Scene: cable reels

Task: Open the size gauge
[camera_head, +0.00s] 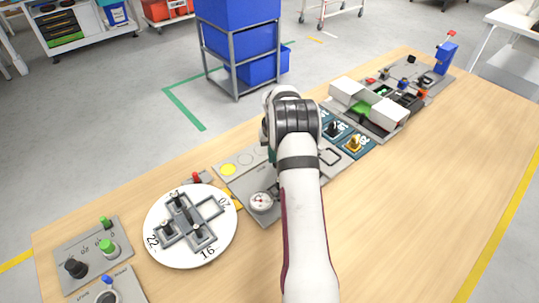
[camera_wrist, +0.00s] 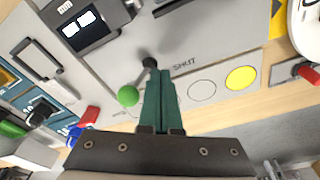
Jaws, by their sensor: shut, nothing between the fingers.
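A grey panel (camera_wrist: 205,45) carries the printed word SHUT in the wrist view. A dark pivot or stub (camera_wrist: 149,63) and a green ball knob (camera_wrist: 128,96) sit left of that word; they look like parts of a lever, but the fingers hide part of the area. I cannot tell for sure that this is the size gauge. My gripper (camera_wrist: 162,73) is shut and empty, its green fingers side by side just right of the green knob, with the tips close to the dark stub. Whether they touch is unclear. In the head view my arm hides most of this spot.
A round dial (camera_head: 261,201) and a white turntable (camera_head: 158,212) lie left of my arm. The table's right side (camera_head: 450,150) is clear.

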